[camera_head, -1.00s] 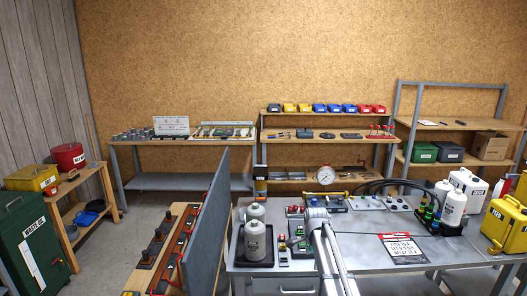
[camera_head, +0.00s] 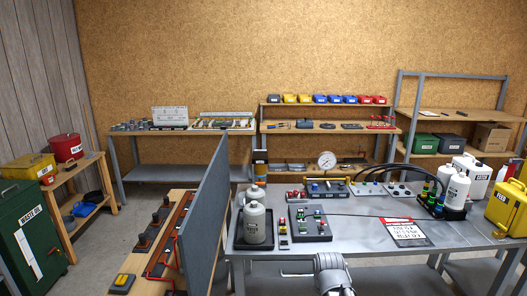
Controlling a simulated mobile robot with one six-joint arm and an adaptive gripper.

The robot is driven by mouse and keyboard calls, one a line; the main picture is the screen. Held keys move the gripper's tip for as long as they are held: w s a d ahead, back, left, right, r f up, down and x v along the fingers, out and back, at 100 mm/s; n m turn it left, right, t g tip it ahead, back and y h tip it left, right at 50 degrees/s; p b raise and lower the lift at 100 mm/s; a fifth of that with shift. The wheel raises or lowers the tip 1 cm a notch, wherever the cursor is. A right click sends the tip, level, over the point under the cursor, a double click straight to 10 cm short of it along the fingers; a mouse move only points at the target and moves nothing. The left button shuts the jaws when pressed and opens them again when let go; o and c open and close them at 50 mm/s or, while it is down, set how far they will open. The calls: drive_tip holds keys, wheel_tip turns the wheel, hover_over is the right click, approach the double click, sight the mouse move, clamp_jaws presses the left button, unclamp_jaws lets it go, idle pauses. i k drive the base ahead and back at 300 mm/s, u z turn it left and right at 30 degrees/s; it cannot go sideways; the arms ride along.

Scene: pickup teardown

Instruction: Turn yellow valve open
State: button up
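A small yellow part (camera_head: 325,180), which looks like a yellow valve or pipe, lies at the foot of a round white pressure gauge (camera_head: 327,160) on the back of the grey metal bench (camera_head: 370,235). It is too small for me to tell its handle position. Only a grey, rounded part of my own arm shows, at the bottom centre in front of the bench. My gripper is not visible, so its distance from the yellow part cannot be told.
White jugs (camera_head: 255,222) stand in a black tray at the bench's left. A button panel (camera_head: 310,224) sits beside them. Hoses (camera_head: 385,172) and a bottle rack (camera_head: 445,205) are at right, with a red-and-white sheet (camera_head: 405,233). A grey upright panel (camera_head: 205,215) borders the left.

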sight(502, 227)
drive_tip(key=z, duration=1.45)
drive_tip(key=k, duration=0.55)
drive_tip(key=z, duration=0.1)
drive_tip(key=i, duration=0.45)
